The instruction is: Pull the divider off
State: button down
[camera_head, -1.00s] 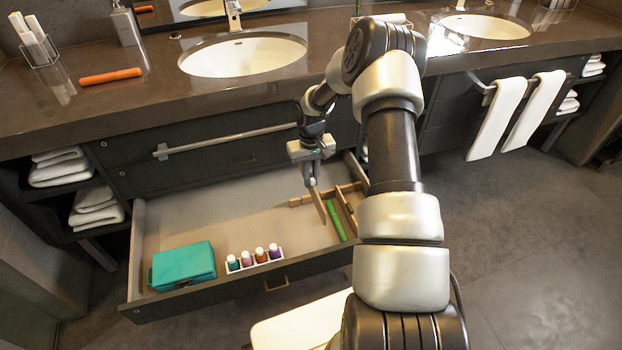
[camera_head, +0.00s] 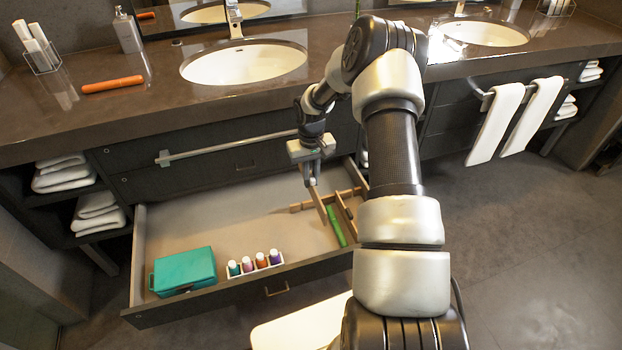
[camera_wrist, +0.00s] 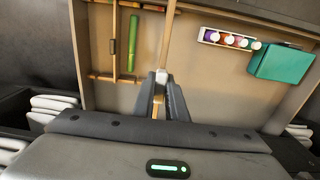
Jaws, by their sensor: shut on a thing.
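The divider, a thin light wooden strip (camera_head: 319,207), stands in the open drawer (camera_head: 215,208) at its right part. In the wrist view the strip (camera_wrist: 168,42) runs up from between my fingers toward the top edge. I cannot tell whether the divider still touches the drawer floor or the crosswise wooden strip (camera_head: 296,207).
A green stick (camera_head: 337,226) lies right of the divider among other wooden strips (camera_head: 348,190). A teal box (camera_head: 184,271) and a white rack of small bottles (camera_head: 256,263) stand at the drawer's front left. The counter edge (camera_head: 180,127) overhangs behind.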

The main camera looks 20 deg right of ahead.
jog(key=shift+r+p, duration=0.5)
jog(key=shift+r, duration=0.45)
notch_tip(320, 180, up, 12)
jog(key=p, duration=0.6)
jog(key=shift+f+p, duration=0.25)
jog(key=shift+p, duration=0.1)
dwell(0.3)
